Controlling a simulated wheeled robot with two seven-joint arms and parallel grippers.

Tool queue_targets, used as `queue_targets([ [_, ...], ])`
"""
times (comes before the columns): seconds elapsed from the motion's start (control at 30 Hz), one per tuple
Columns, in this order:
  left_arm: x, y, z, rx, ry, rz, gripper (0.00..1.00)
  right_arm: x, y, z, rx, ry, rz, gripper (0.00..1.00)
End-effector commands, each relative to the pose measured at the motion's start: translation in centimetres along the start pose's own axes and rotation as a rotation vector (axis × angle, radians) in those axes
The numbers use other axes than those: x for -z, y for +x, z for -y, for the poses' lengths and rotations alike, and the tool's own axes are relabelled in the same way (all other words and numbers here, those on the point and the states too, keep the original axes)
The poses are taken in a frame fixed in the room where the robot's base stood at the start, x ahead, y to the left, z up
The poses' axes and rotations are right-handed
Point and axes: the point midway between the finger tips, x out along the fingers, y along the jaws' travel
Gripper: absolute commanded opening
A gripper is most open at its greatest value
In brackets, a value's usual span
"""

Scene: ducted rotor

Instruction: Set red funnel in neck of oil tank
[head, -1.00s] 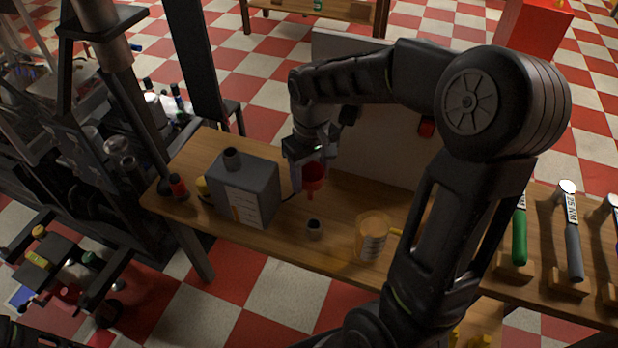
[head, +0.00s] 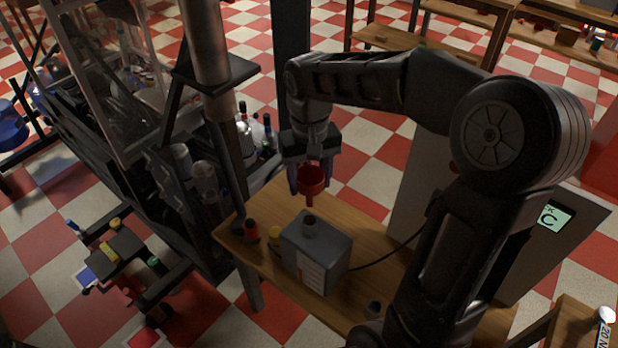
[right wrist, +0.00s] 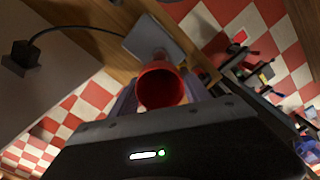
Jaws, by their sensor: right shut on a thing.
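The red funnel (head: 311,181) is held upright, spout down, in my right gripper (head: 308,178), which is shut on it. The grey oil tank (head: 317,255) stands on the wooden bench, with its short dark neck (head: 310,226) on top. In the head view the funnel's spout tip appears just above the neck, with a small gap. In the right wrist view the funnel (right wrist: 160,86) sits between the fingers with its open mouth toward the camera, and the tank (right wrist: 155,40) lies beyond it, its neck mostly hidden behind the funnel. My left gripper is not in view.
A black cable runs from behind the tank rightward. A dark post rises at the bench's left end.

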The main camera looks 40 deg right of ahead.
Motion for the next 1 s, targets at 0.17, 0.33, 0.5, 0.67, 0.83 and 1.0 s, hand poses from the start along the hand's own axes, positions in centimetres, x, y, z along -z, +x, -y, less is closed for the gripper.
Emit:
queue_targets([
  [0.17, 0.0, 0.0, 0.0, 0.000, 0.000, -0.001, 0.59, 0.0, 0.1, 0.0, 0.000, -0.001, 0.000, 0.15],
  [0.33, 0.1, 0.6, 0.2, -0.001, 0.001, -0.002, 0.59, 0.0, 0.9, 0.0, 0.000, -0.001, 0.000, 0.15],
  [0.5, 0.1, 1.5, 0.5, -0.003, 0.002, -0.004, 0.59, 0.0, 2.2, 0.0, 0.000, -0.002, 0.000, 0.15],
  [0.67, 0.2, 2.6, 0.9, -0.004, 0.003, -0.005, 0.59, 0.0, 3.8, 0.0, 0.000, -0.002, 0.000, 0.15],
  [0.83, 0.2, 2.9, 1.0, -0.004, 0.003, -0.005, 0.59, 0.0, 4.4, 0.0, 0.000, -0.002, -0.001, 0.15],
  [1.0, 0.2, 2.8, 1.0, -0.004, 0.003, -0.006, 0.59, 0.0, 4.3, 0.0, 0.000, -0.002, 0.000, 0.15],
])
